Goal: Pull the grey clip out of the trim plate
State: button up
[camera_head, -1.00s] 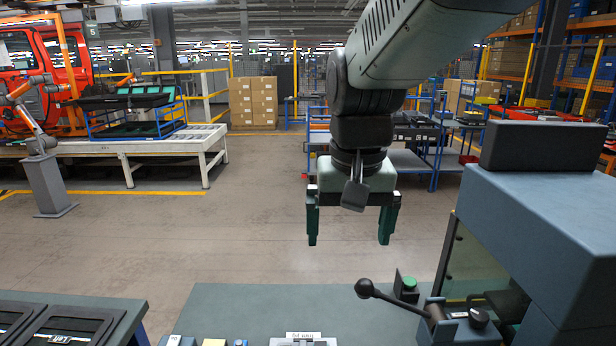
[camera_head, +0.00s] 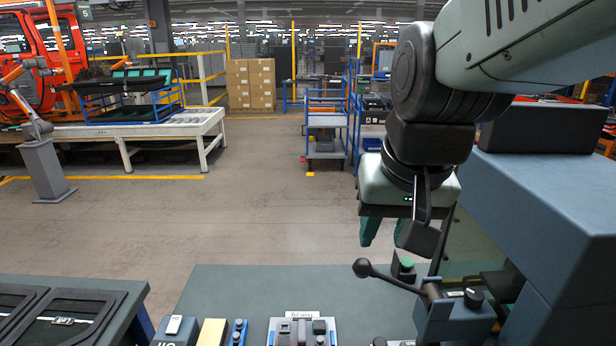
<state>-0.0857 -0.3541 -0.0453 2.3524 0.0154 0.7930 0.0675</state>
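A light plate (camera_head: 274,326) with blue edges and a small white label stands at the bottom edge of the bench, cut off by the frame. It may be the trim plate; I cannot read the label surely. It carries small grey and dark pieces, and I cannot tell which is the grey clip. My gripper (camera_head: 384,232) hangs above the bench's far edge, up and to the right of the plate, well apart from it. Its left green finger stands at the outer end of the gripper body; the other is mostly hidden behind the dark wrist part. It looks open and empty.
A lever with a black ball knob (camera_head: 362,268) and a green button (camera_head: 406,264) stand below my gripper, beside a blue-grey machine housing (camera_head: 540,205) at right. Yellow (camera_head: 212,332) and blue (camera_head: 238,332) blocks sit left of the plate. The bench top (camera_head: 240,285) behind is clear.

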jog(key=shift+m+g, duration=0.3)
jog(key=shift+g, duration=0.3)
jog(key=w+f, duration=0.1)
jog(key=w, duration=0.1)
jog(key=w+f, duration=0.3)
jog(key=f, duration=0.1)
jog(key=shift+w+a, duration=0.35)
jog(key=shift+w, duration=0.05)
jog(key=w+a+f+g, duration=0.1)
jog(key=w+f, duration=0.3)
jog(key=f, duration=0.3)
jog(key=m+g, duration=0.2)
send_near(320, 339)
notch_tip(320, 339, down, 8)
jog(key=shift+s+a+f, duration=0.1)
jog(key=shift+f, duration=0.1)
grip_shut()
